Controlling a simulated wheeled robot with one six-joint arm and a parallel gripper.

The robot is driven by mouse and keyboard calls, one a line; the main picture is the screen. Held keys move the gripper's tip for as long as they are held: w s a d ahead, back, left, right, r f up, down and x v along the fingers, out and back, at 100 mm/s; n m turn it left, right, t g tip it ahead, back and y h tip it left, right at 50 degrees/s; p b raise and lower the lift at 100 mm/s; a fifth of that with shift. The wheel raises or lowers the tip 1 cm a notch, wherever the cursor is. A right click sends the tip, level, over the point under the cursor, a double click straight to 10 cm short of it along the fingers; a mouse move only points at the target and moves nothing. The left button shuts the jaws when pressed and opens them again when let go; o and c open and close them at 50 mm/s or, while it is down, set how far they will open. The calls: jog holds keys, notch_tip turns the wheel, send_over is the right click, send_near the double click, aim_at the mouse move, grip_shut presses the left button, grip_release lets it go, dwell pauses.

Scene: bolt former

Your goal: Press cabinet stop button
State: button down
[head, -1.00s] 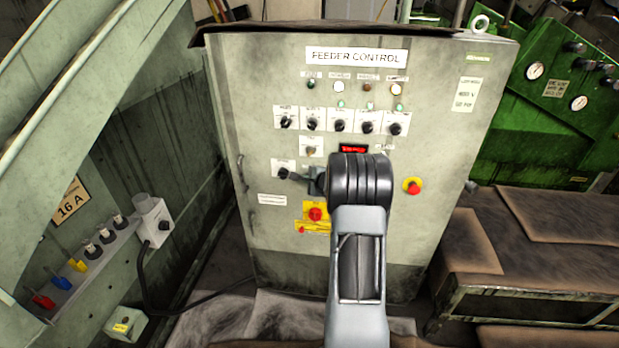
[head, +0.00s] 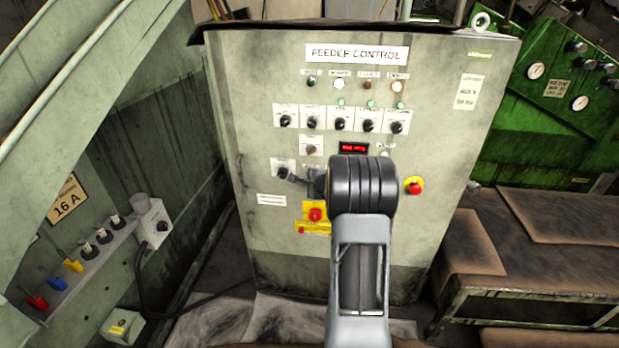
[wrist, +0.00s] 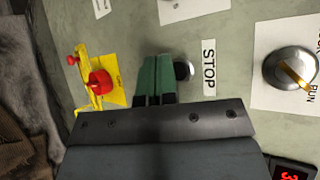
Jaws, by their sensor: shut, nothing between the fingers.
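The feeder control cabinet (head: 290,240) stands upright in front of me, and its panel fills the wrist view. A white STOP label (wrist: 209,67) is on the panel, with a small dark round button (wrist: 183,70) just left of it in the wrist view. My gripper's green fingers (wrist: 158,78) are together, with nothing between them. They appear immediately left of the button, partly overlapping its edge; I cannot tell whether they touch it. In the head view my gripper (head: 310,182) is near the panel, and my arm hides the button.
A RUN selector knob (wrist: 290,68) is to the right. Another red button (head: 414,186) is right of my arm.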

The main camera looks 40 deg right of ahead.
jog(key=s+a+b, duration=0.3)
jog(key=shift+s+a+b, duration=0.2)
jog(key=shift+s+b, duration=0.1)
dwell(1.0)
